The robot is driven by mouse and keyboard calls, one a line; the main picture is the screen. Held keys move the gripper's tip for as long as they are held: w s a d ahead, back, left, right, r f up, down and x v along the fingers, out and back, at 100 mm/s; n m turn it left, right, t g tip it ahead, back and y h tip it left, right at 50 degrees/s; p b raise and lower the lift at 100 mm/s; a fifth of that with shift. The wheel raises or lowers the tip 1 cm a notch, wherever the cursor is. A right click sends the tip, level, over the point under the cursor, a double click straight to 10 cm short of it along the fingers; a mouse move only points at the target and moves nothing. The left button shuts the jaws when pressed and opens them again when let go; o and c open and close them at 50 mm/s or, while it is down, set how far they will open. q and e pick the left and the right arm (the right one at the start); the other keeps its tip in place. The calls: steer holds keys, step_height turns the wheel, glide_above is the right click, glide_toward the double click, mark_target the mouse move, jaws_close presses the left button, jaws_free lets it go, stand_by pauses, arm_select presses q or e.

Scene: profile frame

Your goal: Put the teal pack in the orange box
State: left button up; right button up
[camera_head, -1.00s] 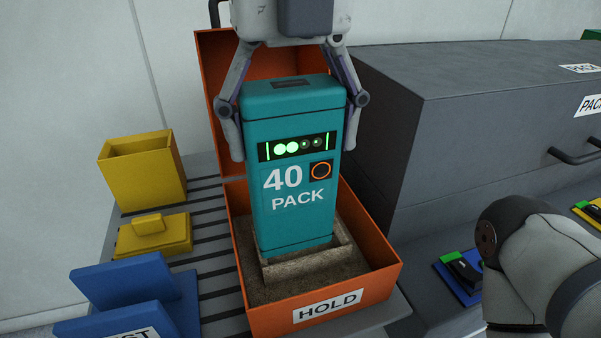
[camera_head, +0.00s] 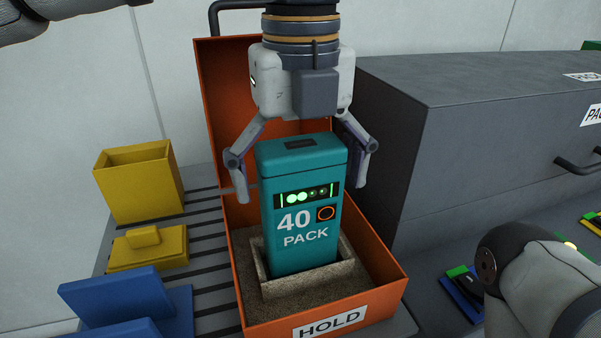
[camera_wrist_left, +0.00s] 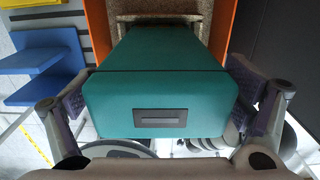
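The teal pack (camera_head: 300,215), marked 40 PACK, stands upright inside the orange box (camera_head: 375,300), which has a HOLD label. The pack's lower end sits within a raised, speckled socket (camera_head: 290,286), so its bottom is hidden. My left gripper (camera_head: 302,165) is above the pack, with its fingers spread on both sides of the pack's upper part. They appear apart from its sides. In the left wrist view the pack's top (camera_wrist_left: 160,105) lies between the fingers, with narrow gaps. My right gripper is not in view.
The box's raised orange back (camera_head: 222,100) stands behind my gripper. A large grey case (camera_head: 480,140) is close on the right. Yellow containers (camera_head: 140,185) and blue pieces (camera_head: 125,300) stand to the left on a slatted grey surface (camera_head: 205,240).

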arm_select(q)
step_height(320, 180, up, 12)
steer(key=shift+r+p, duration=0.15)
steer(key=shift+p, duration=1.05)
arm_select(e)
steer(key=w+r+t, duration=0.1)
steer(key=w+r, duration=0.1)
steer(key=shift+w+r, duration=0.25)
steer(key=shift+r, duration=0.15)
